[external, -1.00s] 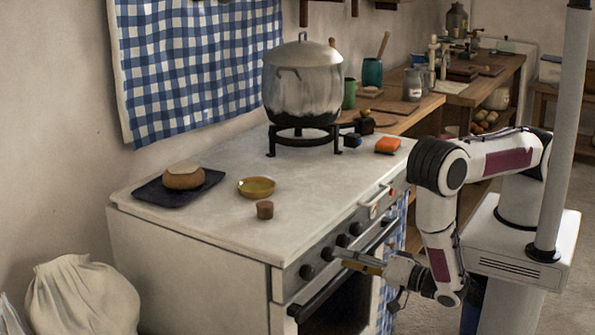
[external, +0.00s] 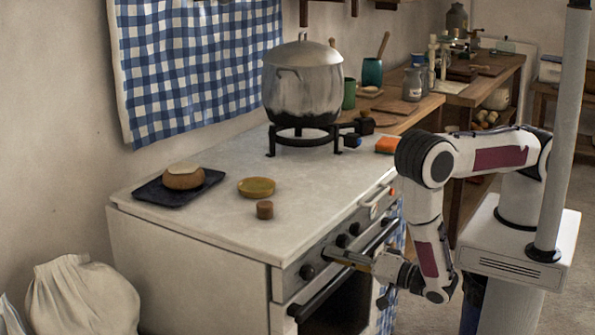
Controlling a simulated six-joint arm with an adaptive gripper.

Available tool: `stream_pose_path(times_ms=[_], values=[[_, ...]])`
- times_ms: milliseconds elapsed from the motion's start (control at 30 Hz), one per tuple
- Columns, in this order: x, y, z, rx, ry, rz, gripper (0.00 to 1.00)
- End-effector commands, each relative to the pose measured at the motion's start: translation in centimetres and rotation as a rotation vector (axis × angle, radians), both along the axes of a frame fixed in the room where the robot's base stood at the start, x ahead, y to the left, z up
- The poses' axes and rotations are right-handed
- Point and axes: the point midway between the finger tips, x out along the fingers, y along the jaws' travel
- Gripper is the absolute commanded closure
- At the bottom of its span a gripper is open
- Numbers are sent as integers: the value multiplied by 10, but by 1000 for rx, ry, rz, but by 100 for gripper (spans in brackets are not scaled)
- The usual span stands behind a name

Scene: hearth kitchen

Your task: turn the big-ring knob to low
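Dark round knobs sit in a row on the cooker's front panel (external: 291,287). The nearest knob (external: 307,272) is in plain view, and two farther knobs (external: 343,241) and (external: 355,229) show beyond my gripper. I cannot read any marking that tells which is the big-ring knob, nor any knob's setting. My gripper (external: 328,254) points left at the panel, its fingertips over the place of the second knob from the near end, which they hide. I cannot tell whether they touch it or how far apart they are.
A large lidded pot (external: 303,88) stands on a black ring stand (external: 284,141) with dark fittings beside it. A yellow dish (external: 257,187), a small brown block (external: 265,210) and a dark tray (external: 158,194) are on the cooker top. The oven handle (external: 318,299) runs below the knobs.

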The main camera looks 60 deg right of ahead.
Motion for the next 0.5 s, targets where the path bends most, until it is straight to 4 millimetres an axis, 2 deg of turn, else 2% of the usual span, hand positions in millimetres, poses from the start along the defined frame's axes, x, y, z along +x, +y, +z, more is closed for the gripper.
stream_pose_path(times_ms=[500], values=[[0,0,0,-70,0,0,95]])
